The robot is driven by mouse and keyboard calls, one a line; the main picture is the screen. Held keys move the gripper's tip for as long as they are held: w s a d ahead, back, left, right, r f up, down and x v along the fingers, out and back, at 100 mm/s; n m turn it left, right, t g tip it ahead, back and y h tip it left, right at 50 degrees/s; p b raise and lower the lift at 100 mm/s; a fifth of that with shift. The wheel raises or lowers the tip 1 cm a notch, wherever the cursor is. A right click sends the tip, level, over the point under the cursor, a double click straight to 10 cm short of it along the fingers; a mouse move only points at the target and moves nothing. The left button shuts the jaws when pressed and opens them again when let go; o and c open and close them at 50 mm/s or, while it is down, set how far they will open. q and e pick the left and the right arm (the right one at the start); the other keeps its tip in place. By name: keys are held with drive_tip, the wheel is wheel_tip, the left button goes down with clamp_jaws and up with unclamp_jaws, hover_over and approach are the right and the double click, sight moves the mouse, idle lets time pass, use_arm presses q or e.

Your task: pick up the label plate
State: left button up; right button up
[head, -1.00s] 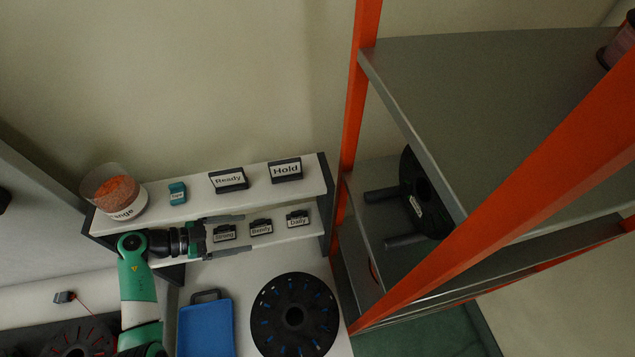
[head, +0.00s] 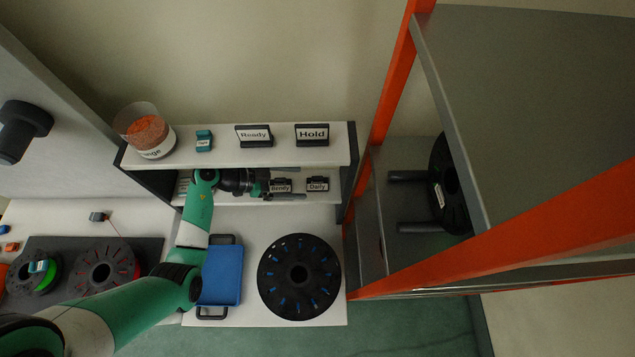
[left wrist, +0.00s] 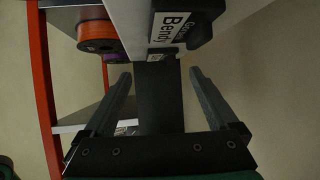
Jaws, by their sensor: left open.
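Small black-framed label plates with white faces stand on the lower white shelf. The "Bendy" plate (head: 281,187) and the "Daily" plate (head: 317,186) show in the head view; the "Strong" plate is hidden there by my left arm. My left gripper (head: 302,183) is open at that shelf, its fingers reaching past the "Bendy" plate toward "Daily". My right gripper is not in view.
The upper shelf holds the "Ready" plate (head: 254,135), the "Hold" plate (head: 312,134), a teal block (head: 204,141) and a tub of orange pellets (head: 148,135). Below are a blue tray (head: 222,275) and a black spool (head: 299,277). An orange rack post (head: 385,105) stands right.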

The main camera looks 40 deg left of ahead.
sight(313, 185)
use_arm(q)
drive_tip(key=b+x, duration=0.1)
drive_tip(key=x, duration=0.2)
drive_tip(key=b+x, duration=0.1)
drive_tip(key=x, duration=0.2)
drive_tip(key=shift+d+r, duration=0.1)
drive_tip(key=shift+r, duration=0.15)
drive_tip(key=c, duration=1.4)
drive_tip(key=shift+r+p, duration=0.35)
drive_tip(key=shift+r, duration=0.2)
drive_tip(key=shift+c, duration=0.2)
drive_tip(key=shift+r+p, duration=0.35)
drive_tip(key=shift+r, duration=0.2)
drive_tip(key=s+d+p, duration=0.1)
drive_tip(key=s+p, duration=0.2)
drive_tip(key=s, duration=1.4)
drive_tip(key=shift+s+d+f+p, duration=0.35)
drive_tip(key=shift+s+p, duration=0.05)
